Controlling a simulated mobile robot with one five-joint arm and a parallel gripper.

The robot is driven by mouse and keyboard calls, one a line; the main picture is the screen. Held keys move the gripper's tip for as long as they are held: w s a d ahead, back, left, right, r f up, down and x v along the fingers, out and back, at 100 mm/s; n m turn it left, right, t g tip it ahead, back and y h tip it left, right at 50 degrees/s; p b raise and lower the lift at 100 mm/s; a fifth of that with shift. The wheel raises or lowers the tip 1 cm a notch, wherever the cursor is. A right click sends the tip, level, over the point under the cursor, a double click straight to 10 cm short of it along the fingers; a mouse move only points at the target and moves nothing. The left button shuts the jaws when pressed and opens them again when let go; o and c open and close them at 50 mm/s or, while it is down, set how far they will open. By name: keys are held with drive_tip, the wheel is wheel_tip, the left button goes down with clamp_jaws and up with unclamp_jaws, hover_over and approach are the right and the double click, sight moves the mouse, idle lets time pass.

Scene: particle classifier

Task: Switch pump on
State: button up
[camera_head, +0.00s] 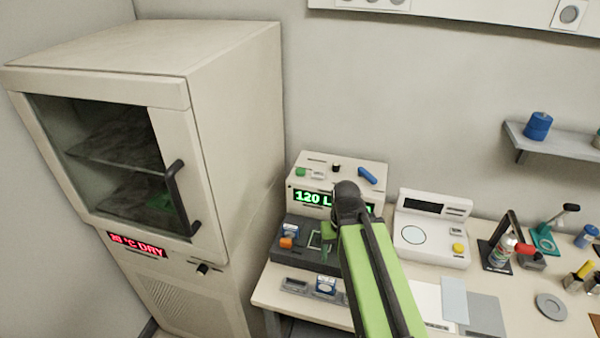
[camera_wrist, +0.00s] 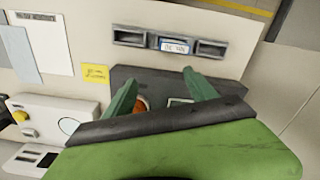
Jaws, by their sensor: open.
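A cream pump unit (camera_head: 312,173) stands at the back left of the bench. Its lit green display (camera_head: 313,197) starts with "120 L", the rest hidden behind my arm. On its top are a green button (camera_head: 300,171), a small black knob (camera_head: 336,168) and a blue lever (camera_head: 367,175). Which of these is the switch I cannot tell. In front of it is a dark grey base (camera_head: 291,254) with an orange part (camera_head: 286,243). My gripper (camera_wrist: 162,92) is open and empty over this dark base, its green fingers apart. The pump's top is not clearly in the wrist view.
A tall cabinet (camera_head: 235,130) with a glass door and black handle (camera_head: 176,195) stands close on the left. A white instrument (camera_head: 431,252) with a yellow button sits right of the pump. A slotted holder (camera_wrist: 130,36) lies at the bench's front edge.

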clamp_jaws()
idle(1.4)
